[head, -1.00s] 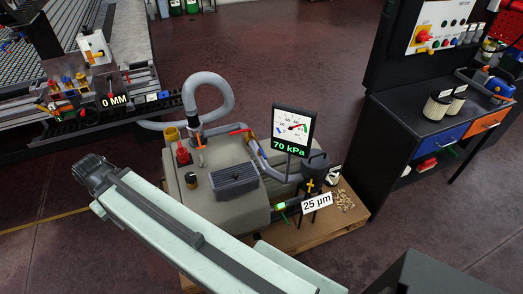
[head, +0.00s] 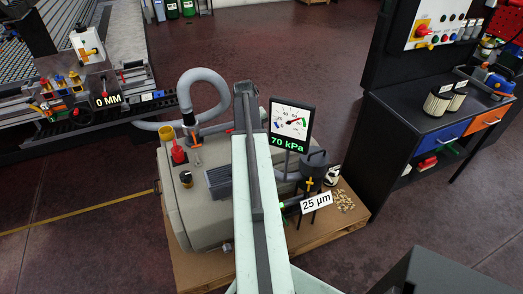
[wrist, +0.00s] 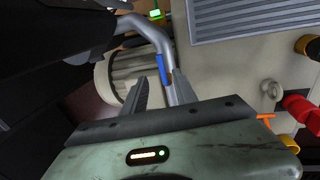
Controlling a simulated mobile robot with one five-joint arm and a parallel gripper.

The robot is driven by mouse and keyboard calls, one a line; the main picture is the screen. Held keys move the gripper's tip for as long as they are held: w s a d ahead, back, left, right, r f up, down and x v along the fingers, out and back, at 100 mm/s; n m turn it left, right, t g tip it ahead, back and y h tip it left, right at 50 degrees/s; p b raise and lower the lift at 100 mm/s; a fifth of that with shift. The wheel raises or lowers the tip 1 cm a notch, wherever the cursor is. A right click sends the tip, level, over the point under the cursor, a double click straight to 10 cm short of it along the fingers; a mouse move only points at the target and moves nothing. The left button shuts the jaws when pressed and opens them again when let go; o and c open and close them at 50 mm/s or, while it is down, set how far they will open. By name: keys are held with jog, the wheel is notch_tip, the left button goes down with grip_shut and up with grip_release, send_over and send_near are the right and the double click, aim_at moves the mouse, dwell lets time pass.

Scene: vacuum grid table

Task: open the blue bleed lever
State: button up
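The blue bleed lever (wrist: 163,68) shows in the wrist view, next to a bent grey pipe (wrist: 150,30) at the side of the grey vacuum unit. My gripper (wrist: 157,82) is open, one finger to either side of the lever's lower end in the picture. I cannot tell whether a finger touches the lever. In the head view my arm crosses in front of the vacuum unit (head: 185,215) and hides the lever and my gripper. The gauge (head: 291,128) beside the arm reads 70 kPa.
A red knob (head: 178,152) and an orange handle (head: 196,149) stand on the unit's left part. A dark canister (head: 314,165) with a 25 µm sign (head: 316,202) stands at right.

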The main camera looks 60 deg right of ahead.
jog(key=f+b, duration=0.5)
jog(key=d+f+b, duration=0.1)
jog(key=f+b, duration=0.1)
jog(key=shift+s+f+b, duration=0.3)
jog(key=shift+s+f, duration=0.1)
jog(key=shift+r, duration=0.1)
grip_shut()
jog(key=shift+d, duration=0.1)
dwell(0.7)
jog(key=shift+d, duration=0.2)
jog(key=shift+s, duration=0.1)
